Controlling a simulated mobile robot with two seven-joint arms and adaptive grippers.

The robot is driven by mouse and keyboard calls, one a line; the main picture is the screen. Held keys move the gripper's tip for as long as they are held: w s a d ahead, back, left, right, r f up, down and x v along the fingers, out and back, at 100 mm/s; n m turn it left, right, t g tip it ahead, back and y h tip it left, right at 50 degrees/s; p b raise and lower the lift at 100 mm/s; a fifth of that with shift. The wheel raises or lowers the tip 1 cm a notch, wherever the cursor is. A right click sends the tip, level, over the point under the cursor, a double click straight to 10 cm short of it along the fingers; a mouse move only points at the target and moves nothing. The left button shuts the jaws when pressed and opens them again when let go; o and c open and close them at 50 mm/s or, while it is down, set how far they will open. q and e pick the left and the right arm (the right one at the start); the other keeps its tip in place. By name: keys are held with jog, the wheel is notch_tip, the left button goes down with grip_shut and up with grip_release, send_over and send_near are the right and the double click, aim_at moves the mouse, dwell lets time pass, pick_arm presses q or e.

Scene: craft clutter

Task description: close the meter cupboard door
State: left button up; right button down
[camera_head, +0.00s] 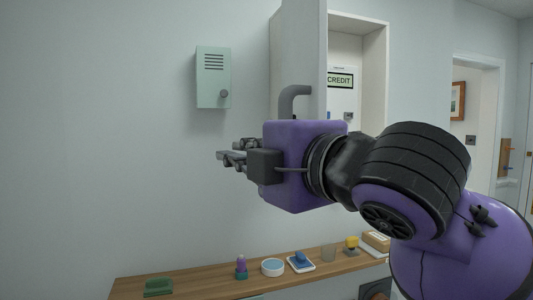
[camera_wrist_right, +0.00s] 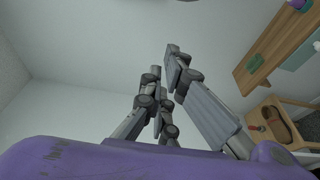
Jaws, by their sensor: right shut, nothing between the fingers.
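The meter cupboard (camera_head: 376,75) is on the wall, with a white meter showing a "CREDIT" display (camera_head: 341,80) inside. Its grey door (camera_head: 304,50) stands wide open, swung out from the cupboard's left side. A grey curved handle (camera_head: 290,98) is on the door's left face. My right gripper (camera_head: 226,157) is shut and empty, below and left of the handle and apart from it. Its arm passes in front of the door's lower part and hides it. In the right wrist view the fingers (camera_wrist_right: 163,72) show against bare wall. My left gripper is not in view.
A small green wall box (camera_head: 214,78) hangs left of the door. Below is a wooden shelf (camera_head: 205,287) with a green block (camera_head: 158,287), a round tub (camera_head: 272,267), a cup (camera_head: 328,253) and other items. The wall left of my gripper is clear.

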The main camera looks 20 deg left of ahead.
jog(key=shift+w+d+r, duration=0.1)
jog(key=shift+w+d, duration=0.4)
jog(key=shift+w, duration=0.3)
jog(key=shift+w+d, duration=0.5)
jog(key=shift+w, duration=0.25)
